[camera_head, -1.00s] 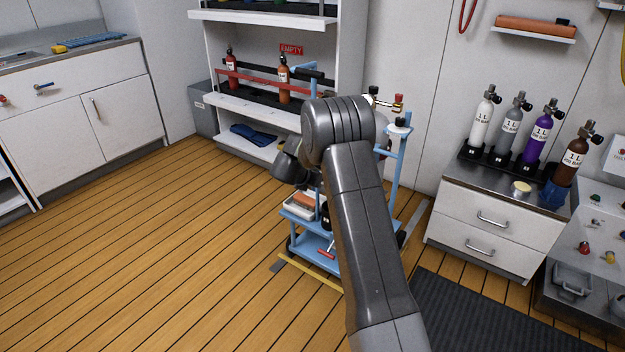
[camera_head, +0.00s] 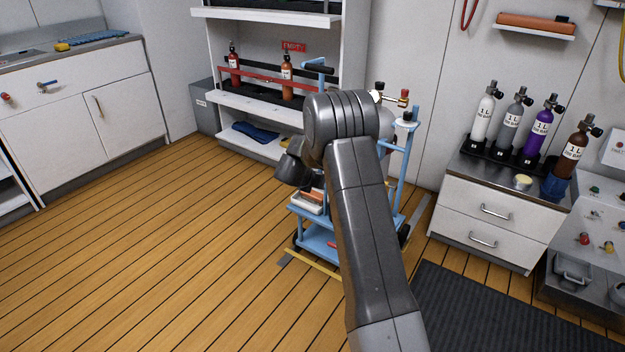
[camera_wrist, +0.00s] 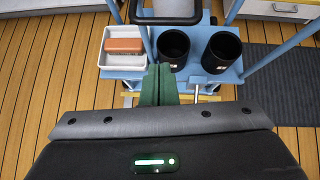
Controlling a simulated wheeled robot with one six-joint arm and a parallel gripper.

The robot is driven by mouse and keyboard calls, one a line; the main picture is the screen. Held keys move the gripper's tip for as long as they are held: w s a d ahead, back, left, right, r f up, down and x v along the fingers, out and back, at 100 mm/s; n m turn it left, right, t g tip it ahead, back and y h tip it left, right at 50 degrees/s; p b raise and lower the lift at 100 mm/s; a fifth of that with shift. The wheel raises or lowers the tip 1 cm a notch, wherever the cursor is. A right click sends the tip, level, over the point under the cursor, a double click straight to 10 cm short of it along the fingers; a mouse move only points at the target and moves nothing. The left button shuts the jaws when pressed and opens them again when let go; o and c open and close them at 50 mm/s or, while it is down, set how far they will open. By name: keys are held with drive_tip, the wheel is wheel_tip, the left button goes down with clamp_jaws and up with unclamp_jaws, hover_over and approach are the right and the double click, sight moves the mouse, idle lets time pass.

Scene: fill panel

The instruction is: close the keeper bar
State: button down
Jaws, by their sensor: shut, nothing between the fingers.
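A long red bar (camera_head: 262,79), which looks like the keeper bar, runs along the shelf rack at the two bottles, under the red EMPTY sign. Its latch end is too small to make out, and I cannot tell whether it is fastened. A red bottle (camera_head: 234,68) and an orange bottle (camera_head: 287,79) stand at it. My gripper shows in the wrist view as two green fingers (camera_wrist: 159,68), shut together and empty, over the near edge of the blue cart. The bar does not show in the wrist view. In the head view my arm hides the fingers.
The blue cart (camera_head: 319,243) stands between me and the shelf, with a white tray (camera_wrist: 109,60), two black cups (camera_wrist: 173,48) and a black-gripped handle (camera_wrist: 166,20). A drawer cabinet (camera_head: 478,217) with several gas bottles is at right. The wooden floor at left is clear.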

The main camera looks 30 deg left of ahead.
drive_tip(key=p+v, duration=0.1)
drive_tip(key=v, duration=0.8)
drive_tip(key=shift+a+r+p, duration=0.25)
drive_tip(key=shift+a+p, duration=0.05)
drive_tip(key=shift+p, duration=0.1)
